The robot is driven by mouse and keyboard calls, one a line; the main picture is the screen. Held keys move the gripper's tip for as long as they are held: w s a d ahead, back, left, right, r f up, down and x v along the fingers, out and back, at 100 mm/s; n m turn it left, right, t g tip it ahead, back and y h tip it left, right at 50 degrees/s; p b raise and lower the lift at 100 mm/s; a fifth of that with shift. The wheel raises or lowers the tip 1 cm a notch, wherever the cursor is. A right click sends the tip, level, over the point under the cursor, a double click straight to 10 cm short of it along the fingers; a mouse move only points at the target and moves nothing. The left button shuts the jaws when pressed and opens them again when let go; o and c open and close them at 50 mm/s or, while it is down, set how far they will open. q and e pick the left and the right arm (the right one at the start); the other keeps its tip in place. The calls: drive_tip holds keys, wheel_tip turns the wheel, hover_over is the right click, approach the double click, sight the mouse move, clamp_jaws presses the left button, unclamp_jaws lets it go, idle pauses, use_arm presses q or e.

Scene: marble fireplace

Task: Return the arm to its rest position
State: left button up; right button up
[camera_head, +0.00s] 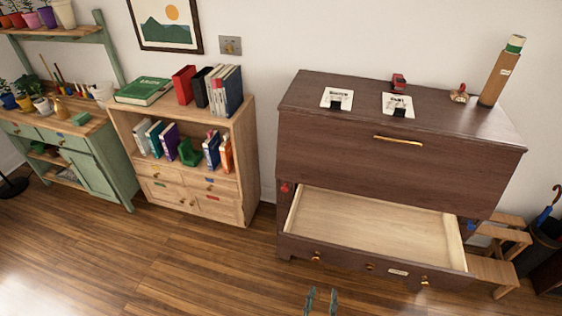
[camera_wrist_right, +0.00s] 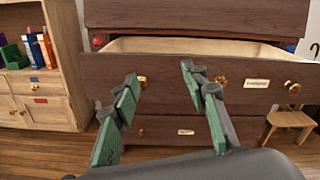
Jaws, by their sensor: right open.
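My right gripper (camera_head: 321,299) shows at the bottom edge of the head view, in front of the dark wooden chest (camera_head: 340,148). The right wrist view shows its two green-padded fingers (camera_wrist_right: 158,82) spread apart with nothing between them. They point at the front of the chest's pulled-out drawer (camera_wrist_right: 180,72). The drawer (camera_head: 372,228) is open and its pale inside looks empty in the head view. A brass knob (camera_wrist_right: 142,82) shows between the fingers in the wrist view; whether they touch the drawer front cannot be told. My left gripper is not in view.
The floor (camera_head: 130,260) at front left is clear.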

drive_tip(key=s+d+f+m+g+y+p, duration=0.1)
drive_tip(key=s+d+f+m+g, duration=0.25)
drive_tip(key=f, duration=0.75)
drive_tip(key=s+d+f+m+g+y+p, duration=0.1)
drive_tip(key=s+d+f+m+g, duration=0.25)
drive_tip(key=f, duration=0.85)
drive_tip(key=s+d+f+m+g+y+p, duration=0.1)
drive_tip(key=s+d+f+m+g, duration=0.3)
drive_tip(key=f, duration=0.7)
drive_tip(key=s+d+f+m+g+p, duration=0.2)
drive_tip(key=s+d+f+m, duration=0.2)
drive_tip(key=s+f+m, duration=0.65)
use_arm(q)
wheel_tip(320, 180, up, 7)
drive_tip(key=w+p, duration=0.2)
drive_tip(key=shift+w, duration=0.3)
use_arm(e)
drive_tip(key=s+d+f+m+g+y, duration=0.1)
drive_tip(key=s+m, duration=0.5)
drive_tip(key=s, duration=0.6)
drive_tip(key=s+d+f+m+g, duration=0.2)
drive_tip(key=s+d+f+m, duration=0.3)
drive_tip(key=s, duration=0.6)
drive_tip(key=shift+s+f+m+g+y, duration=0.4)
drive_tip(key=shift+f+m, duration=0.1)
drive_tip(key=shift+m, duration=0.65)
